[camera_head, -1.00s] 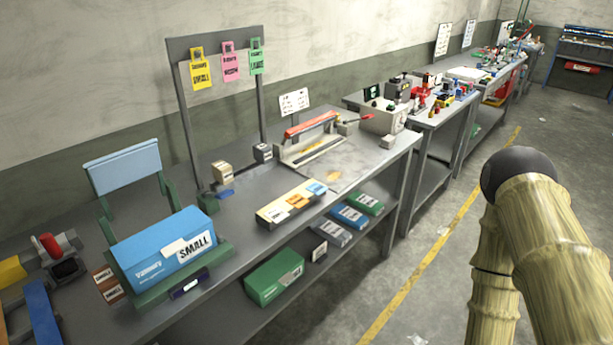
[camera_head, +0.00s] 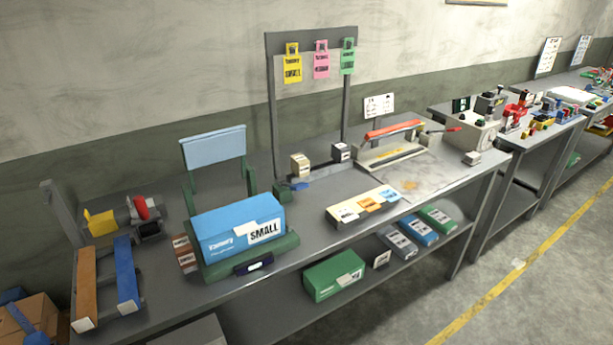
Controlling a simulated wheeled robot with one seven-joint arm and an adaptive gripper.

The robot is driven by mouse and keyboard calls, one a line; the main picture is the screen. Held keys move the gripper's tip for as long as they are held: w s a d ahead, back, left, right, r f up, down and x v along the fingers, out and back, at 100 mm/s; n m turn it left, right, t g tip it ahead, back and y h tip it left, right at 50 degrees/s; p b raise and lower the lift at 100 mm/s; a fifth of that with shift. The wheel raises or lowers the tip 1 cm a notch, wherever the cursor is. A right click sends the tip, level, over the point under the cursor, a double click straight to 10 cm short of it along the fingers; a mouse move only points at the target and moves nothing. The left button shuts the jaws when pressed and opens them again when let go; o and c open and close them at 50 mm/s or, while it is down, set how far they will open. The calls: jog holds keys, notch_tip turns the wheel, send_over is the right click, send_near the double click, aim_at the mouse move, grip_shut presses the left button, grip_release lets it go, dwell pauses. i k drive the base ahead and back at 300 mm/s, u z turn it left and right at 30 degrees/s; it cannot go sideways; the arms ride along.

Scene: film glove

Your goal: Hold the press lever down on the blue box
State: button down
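A blue box (camera_head: 238,229) with a white "SMALL" label rests in a green cradle (camera_head: 240,263) on the left part of the grey workbench. A pale blue panel (camera_head: 213,149) on green uprights stands raised behind the box, apart from it; it looks like the press lever. A small dark display (camera_head: 254,264) is on the cradle's front. My gripper is not in view.
A sealer with a red bar (camera_head: 394,129) and a cream tray (camera_head: 363,206) stand to the right. Orange and blue bars (camera_head: 127,272) lie at the left. Coloured tags (camera_head: 293,67) hang behind. The lower shelf holds a green box (camera_head: 334,275). Floor (camera_head: 530,280) at right is clear.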

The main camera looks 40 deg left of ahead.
aim_at(301, 185)
jog(key=k, duration=0.35)
jog(key=u, duration=1.25)
